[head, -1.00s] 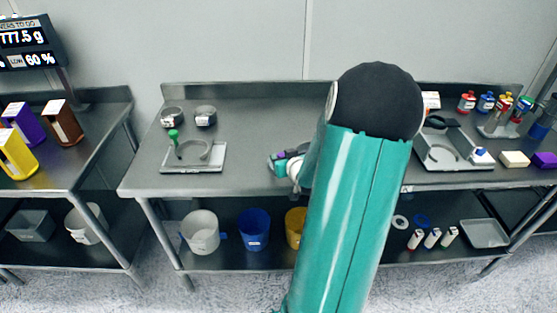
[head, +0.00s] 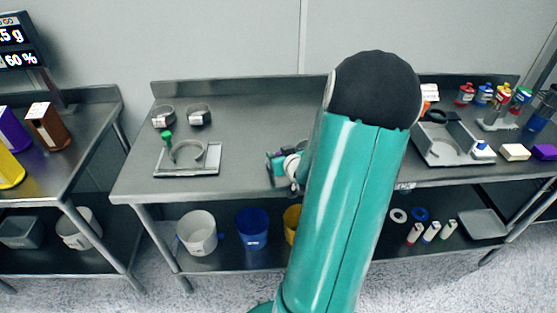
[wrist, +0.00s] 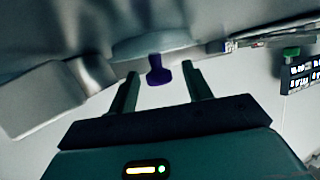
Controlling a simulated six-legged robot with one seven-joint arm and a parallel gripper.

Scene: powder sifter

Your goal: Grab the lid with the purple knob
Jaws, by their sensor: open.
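In the wrist view, the purple knob (wrist: 158,71) stands out from a pale, rounded lid (wrist: 152,44) and points toward my gripper. My gripper (wrist: 160,75) is open. Its two dark green fingers show on either side of the knob in the picture. I see a gap between the knob and each finger, and no contact. How deep the knob sits between the fingers is hard to tell. In the head view, my gripper (head: 279,168) is low over the front part of the middle table, partly hidden by my arm. The lid cannot be made out there.
A grey tray device (head: 447,145), bottles and small blocks stand at right. Buckets (head: 197,232) are on the lower shelf. A weight display (head: 15,42) stands at left.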

